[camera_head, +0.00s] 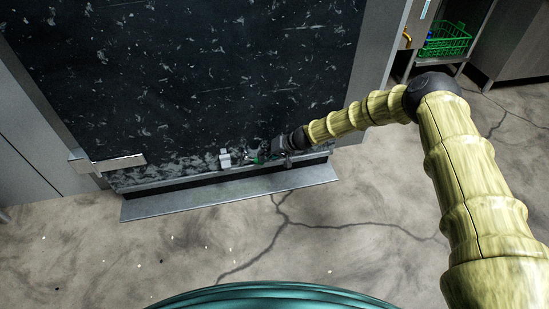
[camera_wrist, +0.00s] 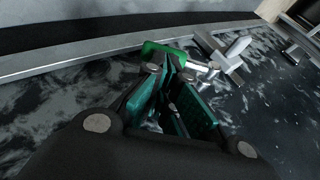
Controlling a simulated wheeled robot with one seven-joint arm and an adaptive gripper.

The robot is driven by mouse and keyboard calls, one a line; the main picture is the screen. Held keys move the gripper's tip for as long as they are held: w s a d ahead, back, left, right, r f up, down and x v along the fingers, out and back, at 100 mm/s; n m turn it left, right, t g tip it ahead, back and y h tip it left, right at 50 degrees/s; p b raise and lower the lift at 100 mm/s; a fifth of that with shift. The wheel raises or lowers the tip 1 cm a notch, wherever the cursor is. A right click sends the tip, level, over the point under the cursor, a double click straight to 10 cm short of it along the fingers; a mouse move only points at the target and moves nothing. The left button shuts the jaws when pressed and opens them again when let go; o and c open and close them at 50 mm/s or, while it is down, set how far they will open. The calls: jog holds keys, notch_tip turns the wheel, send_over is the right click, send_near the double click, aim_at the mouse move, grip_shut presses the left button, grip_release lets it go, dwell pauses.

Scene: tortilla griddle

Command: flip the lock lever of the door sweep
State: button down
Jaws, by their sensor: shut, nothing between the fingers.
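The door sweep (camera_head: 215,179) is a metal strip along the bottom of a dark, scuffed door (camera_head: 190,75). A small green tab (camera_wrist: 163,51), which looks like the lock lever, shows at my fingertips in the wrist view. A short metal rod (camera_wrist: 200,66) runs from near it toward a pale bracket (camera_wrist: 235,52). The bracket also shows in the head view (camera_head: 224,158). My gripper (camera_wrist: 173,66) is shut and empty, its teal-padded fingers partly covering the tab. I cannot tell whether they touch it. In the head view my gripper (camera_head: 259,150) is low at the door.
A metal handle or latch plate (camera_head: 108,162) sticks out at the door's lower left. A metal ledge (camera_head: 230,194) lies along the door's foot. The cracked floor (camera_head: 300,235) in front is mostly clear. A green basket (camera_head: 446,40) stands at the upper right.

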jog(key=shift+f, duration=0.15)
dwell(0.5)
jog(key=p+v, duration=0.5)
jog(key=v, duration=0.9)
jog(key=shift+s, duration=0.15)
